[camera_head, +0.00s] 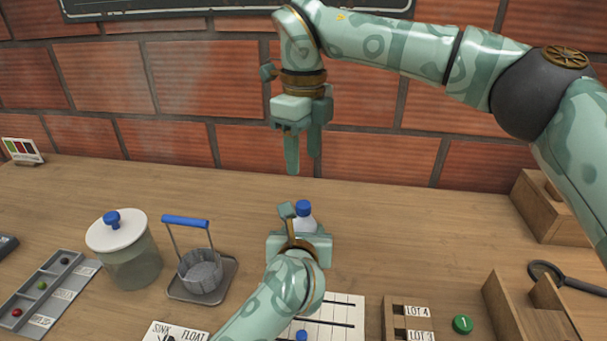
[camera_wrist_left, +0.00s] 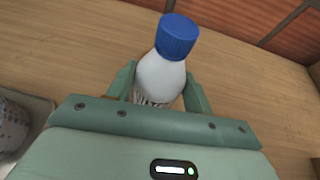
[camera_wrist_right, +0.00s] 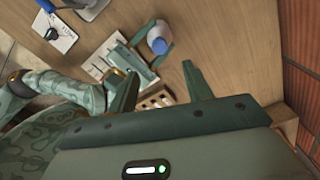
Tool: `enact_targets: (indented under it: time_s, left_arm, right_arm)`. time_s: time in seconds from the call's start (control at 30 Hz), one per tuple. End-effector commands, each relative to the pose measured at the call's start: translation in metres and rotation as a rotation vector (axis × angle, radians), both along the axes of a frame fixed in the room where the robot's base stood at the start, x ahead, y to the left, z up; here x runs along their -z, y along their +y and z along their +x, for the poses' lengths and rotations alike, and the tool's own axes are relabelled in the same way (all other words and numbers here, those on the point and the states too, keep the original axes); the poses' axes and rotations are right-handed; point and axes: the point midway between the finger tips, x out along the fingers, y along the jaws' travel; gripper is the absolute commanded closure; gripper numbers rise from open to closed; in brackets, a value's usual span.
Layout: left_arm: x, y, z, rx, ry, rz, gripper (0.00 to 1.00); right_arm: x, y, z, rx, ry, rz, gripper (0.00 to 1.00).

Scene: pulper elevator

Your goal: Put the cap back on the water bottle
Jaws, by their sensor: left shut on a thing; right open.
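The white water bottle (camera_head: 307,224) stands upright on the table, and my left gripper (camera_head: 300,228) is shut around its body. The blue cap (camera_head: 304,206) sits on top of the bottle. In the left wrist view the bottle (camera_wrist_left: 161,80) is between the two fingers, with the cap (camera_wrist_left: 177,36) above them and seated on the neck. Whether it is tightened cannot be told. My right gripper (camera_head: 303,162) is open and empty, pointing down above the bottle and apart from it. The right wrist view shows the cap (camera_wrist_right: 159,46) and bottle (camera_wrist_right: 157,32) beyond its fingers.
A lidded glass jar (camera_head: 131,262) and a wire basket (camera_head: 200,272) on a tray stand left. A ruled white sheet (camera_head: 345,318) lies in front, with a small blue item (camera_head: 301,335) near it. Wooden racks (camera_head: 405,318) are at right. The brick wall (camera_head: 390,165) closes the back.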

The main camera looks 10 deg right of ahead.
Motion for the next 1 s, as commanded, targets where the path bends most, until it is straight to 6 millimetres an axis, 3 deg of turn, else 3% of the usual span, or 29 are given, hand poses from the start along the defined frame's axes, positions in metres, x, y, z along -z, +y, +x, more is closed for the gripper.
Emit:
enact_targets:
  time_s: [0.17,0.47,0.5,0.57,0.87,1.0]
  left_arm:
    - [0.001,0.000,0.000,0.000,0.001,0.000,1.00]
    - [0.001,0.000,0.000,0.000,0.001,0.000,1.00]
    - [0.001,0.000,0.000,0.000,0.001,0.000,0.38]
    - [0.001,0.000,0.000,0.000,0.001,0.000,0.24]
    - [-0.001,0.000,-0.001,0.000,0.000,0.000,0.24]
    - [-0.007,0.004,-0.012,0.001,0.000,-0.001,0.24]
  right_arm:
    - [-0.015,0.001,0.000,0.000,0.000,0.000,0.50]
    - [-0.016,0.000,0.000,0.000,0.001,0.001,0.50]
    - [-0.016,0.000,0.000,0.000,0.001,0.001,0.50]
    - [-0.016,0.000,0.000,0.000,0.001,0.001,0.50]
    - [-0.018,0.000,-0.001,0.000,-0.001,0.001,0.50]
    - [-0.029,0.000,-0.003,0.000,-0.008,0.001,0.50]
